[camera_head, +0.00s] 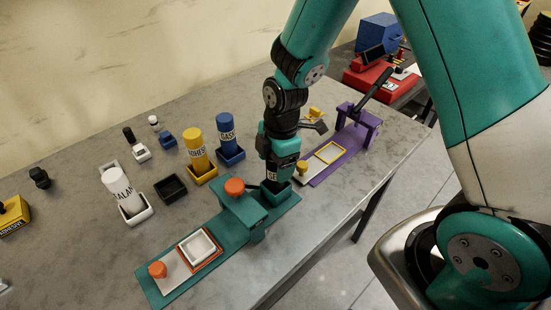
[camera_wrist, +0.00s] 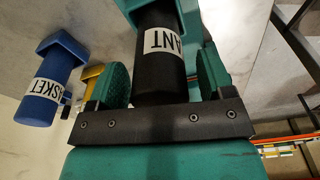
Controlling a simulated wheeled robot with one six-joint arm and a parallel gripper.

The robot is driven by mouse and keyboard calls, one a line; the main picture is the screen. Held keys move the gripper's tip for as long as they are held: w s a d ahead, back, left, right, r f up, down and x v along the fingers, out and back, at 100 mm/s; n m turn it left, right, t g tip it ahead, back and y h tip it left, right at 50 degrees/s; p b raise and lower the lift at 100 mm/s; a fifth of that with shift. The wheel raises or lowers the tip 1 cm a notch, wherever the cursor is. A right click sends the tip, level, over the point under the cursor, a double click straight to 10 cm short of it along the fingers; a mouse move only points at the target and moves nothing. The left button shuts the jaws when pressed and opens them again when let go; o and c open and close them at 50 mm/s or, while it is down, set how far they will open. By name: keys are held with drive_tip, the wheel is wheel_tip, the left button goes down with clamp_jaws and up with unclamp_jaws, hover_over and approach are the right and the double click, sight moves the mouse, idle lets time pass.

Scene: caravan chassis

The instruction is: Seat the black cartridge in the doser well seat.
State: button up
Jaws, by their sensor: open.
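The black cartridge (camera_wrist: 160,70), with a white label ending in "ANT", stands between the fingers of my gripper (camera_wrist: 160,82) in the wrist view. The gripper is open, with a finger on each side of the cartridge. The far end of the cartridge meets the teal square well seat (camera_wrist: 185,14) and appears to be inside it; how deep it sits is hidden. In the head view, my gripper (camera_head: 279,160) is above the teal doser (camera_head: 245,212), over its well seat (camera_head: 276,195) at the right end. Only a bit of the cartridge (camera_head: 272,183) shows there.
An empty black holder (camera_head: 170,187) lies left of the doser. White (camera_head: 118,184), yellow (camera_head: 196,148) and blue (camera_head: 226,132) cartridges stand in matching holders. The doser's orange knob (camera_head: 235,186) is close left of my gripper. A purple press (camera_head: 357,125) stands to the right.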

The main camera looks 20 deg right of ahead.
drive_tip(key=r, duration=0.4)
drive_tip(key=d+r+b, duration=0.1)
drive_tip(key=r, duration=0.2)
drive_tip(key=r+b, duration=0.1)
drive_tip(key=r, duration=0.3)
drive_tip(key=shift+w+d+r, duration=0.1)
drive_tip(key=shift+d+r, duration=0.1)
drive_tip(key=shift+r, duration=0.15)
drive_tip(key=shift+s+a+r, duration=0.1)
drive_tip(key=shift+s+r, duration=0.1)
drive_tip(key=shift+r, duration=0.15)
drive_tip(key=s+a+r+m+y, duration=0.1)
drive_tip(key=s+a+r+m, duration=0.1)
drive_tip(key=s+m, duration=0.4)
drive_tip(key=s+a+r+m+y, duration=0.1)
drive_tip(key=s+a+r+m, duration=0.2)
drive_tip(key=s, duration=0.9)
wheel_tip(320, 180, up, 2)
drive_tip(key=m, duration=0.3)
drive_tip(key=shift+s+a+r+y, duration=0.2)
drive_tip(key=shift+a+y, duration=0.1)
drive_tip(key=shift+y, duration=0.1)
